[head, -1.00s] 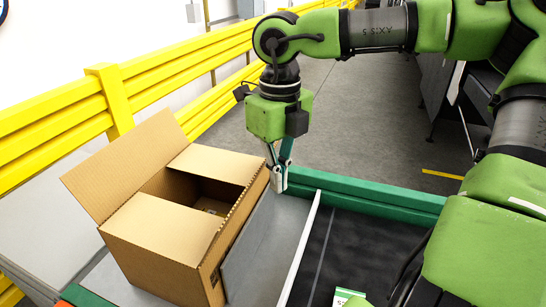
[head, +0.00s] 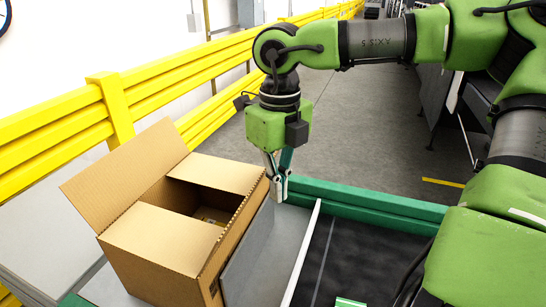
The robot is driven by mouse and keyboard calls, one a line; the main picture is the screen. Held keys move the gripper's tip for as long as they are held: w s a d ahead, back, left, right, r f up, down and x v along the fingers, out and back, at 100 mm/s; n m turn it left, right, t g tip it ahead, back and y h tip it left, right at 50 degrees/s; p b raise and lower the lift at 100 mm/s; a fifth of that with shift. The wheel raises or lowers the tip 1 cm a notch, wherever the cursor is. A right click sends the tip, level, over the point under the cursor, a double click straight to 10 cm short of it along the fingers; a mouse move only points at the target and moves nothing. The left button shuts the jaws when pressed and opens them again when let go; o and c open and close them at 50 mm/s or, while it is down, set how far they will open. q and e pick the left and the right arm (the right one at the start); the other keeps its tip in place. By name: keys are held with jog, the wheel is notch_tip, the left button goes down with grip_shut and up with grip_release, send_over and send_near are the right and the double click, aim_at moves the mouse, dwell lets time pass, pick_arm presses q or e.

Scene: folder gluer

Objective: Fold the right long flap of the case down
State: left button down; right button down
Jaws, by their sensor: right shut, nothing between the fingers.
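The open cardboard case (head: 150,262) stands at the left. Its left long flap (head: 125,178) stands up and leans outward. The far short flap (head: 218,172) and near short flap (head: 162,236) lie folded inward, with a dark gap between them. The right long flap (head: 236,225) stands up along the right side, seen nearly edge-on. Something inside the gap is only partly visible. My right gripper (head: 279,190) is shut and empty, pointing down just right of the right flap's far end. I cannot tell whether it touches the flap. My left gripper is out of view.
A grey upright plate (head: 248,252) runs along the case's right side. Right of it are a white rail (head: 302,255) and a dark belt (head: 365,255). A green beam (head: 370,202) crosses behind. A yellow fence (head: 120,110) stands beyond the case.

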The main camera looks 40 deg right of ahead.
dwell(0.3)
jog(key=shift+w+a, duration=0.6)
jog(key=shift+w, duration=0.5)
jog(key=shift+w+a, duration=0.55)
jog(key=shift+w, duration=0.55)
jog(key=shift+w+a, duration=0.6)
jog(key=shift+w, duration=0.5)
